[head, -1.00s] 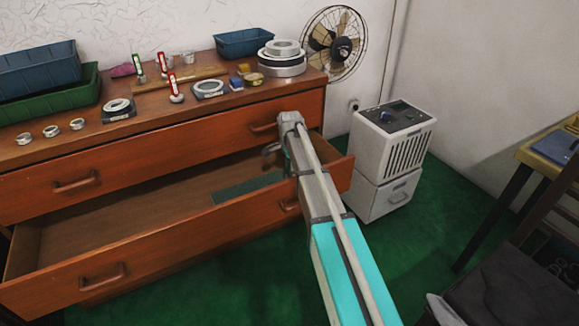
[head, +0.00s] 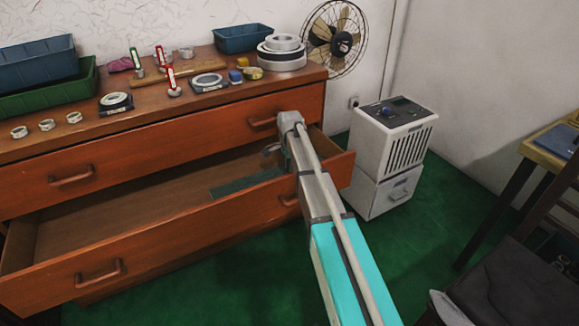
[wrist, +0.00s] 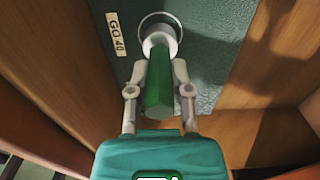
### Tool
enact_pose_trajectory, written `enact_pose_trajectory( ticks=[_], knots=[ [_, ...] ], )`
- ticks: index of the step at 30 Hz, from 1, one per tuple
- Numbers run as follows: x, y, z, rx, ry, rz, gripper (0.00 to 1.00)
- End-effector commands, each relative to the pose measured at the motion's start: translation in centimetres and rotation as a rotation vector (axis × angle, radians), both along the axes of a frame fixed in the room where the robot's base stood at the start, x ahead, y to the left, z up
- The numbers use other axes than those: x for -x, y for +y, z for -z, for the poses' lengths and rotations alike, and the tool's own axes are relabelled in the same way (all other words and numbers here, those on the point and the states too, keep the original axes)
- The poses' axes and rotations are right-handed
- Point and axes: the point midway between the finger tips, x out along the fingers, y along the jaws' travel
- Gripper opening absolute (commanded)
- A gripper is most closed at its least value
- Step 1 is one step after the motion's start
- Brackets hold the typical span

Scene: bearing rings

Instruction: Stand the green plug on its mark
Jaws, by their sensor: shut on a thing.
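The green plug has a green handle (wrist: 159,85) and a pale metal head (wrist: 160,40), seen nearly end-on in the wrist view. My gripper (wrist: 160,72) is shut on the handle, one finger on each side. The head lies over a round outlined mark (wrist: 141,22) on a dark green mat (wrist: 215,40), beside a label reading "GO 40" (wrist: 117,34). I cannot tell whether the head touches the mat. In the head view the mat (head: 232,187) lies in the open drawer, and my gripper (head: 271,150) is mostly hidden behind my arm; the plug is not clear there.
The drawer's front (head: 165,240) and wooden walls surround the space, with bare drawer floor (head: 110,208) to the left. The dresser top above holds rings, red- and green-handled gauges and bins (head: 243,39). A white cabinet (head: 390,150) stands right of the drawer.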

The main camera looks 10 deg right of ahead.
Motion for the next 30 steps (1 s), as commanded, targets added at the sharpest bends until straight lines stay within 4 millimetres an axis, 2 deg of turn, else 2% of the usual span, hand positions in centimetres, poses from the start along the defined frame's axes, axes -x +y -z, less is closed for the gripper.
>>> enact_pose_trajectory(
  ticks=[12,13,19,30],
  knots=[
    [0.01,0.07,0.44,0.000,0.000,-0.001,0.00],
    [0.00,0.08,0.37,0.000,0.000,-0.001,0.31],
    [0.00,0.08,0.33,0.000,0.000,-0.001,0.67],
    [0.01,0.07,0.33,0.000,0.000,-0.001,0.67]
  ],
)
